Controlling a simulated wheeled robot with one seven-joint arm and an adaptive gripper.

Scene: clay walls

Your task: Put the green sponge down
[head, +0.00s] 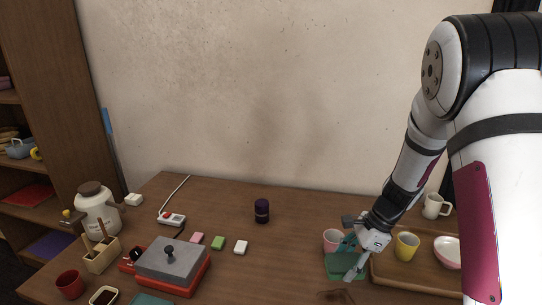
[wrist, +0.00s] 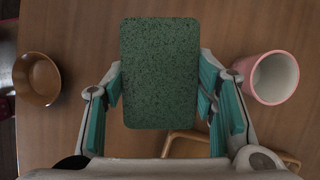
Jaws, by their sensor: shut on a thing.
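My gripper (head: 350,257) is at the right side of the table, left of the wooden tray. In the wrist view my gripper (wrist: 160,88) is shut on the green sponge (wrist: 160,62), a flat dark-speckled rectangle held between the teal finger pads. The sponge also shows in the head view (head: 338,266), partly covered by the fingers. I cannot tell whether its underside touches the table (head: 285,262).
A pink cup (head: 332,238) stands close by the gripper; it shows at right in the wrist view (wrist: 272,78). A brown bowl (wrist: 37,78) is at left there. The wooden tray (head: 395,280) holds a yellow cup (head: 407,247) and bowl. Open table lies left of the gripper.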

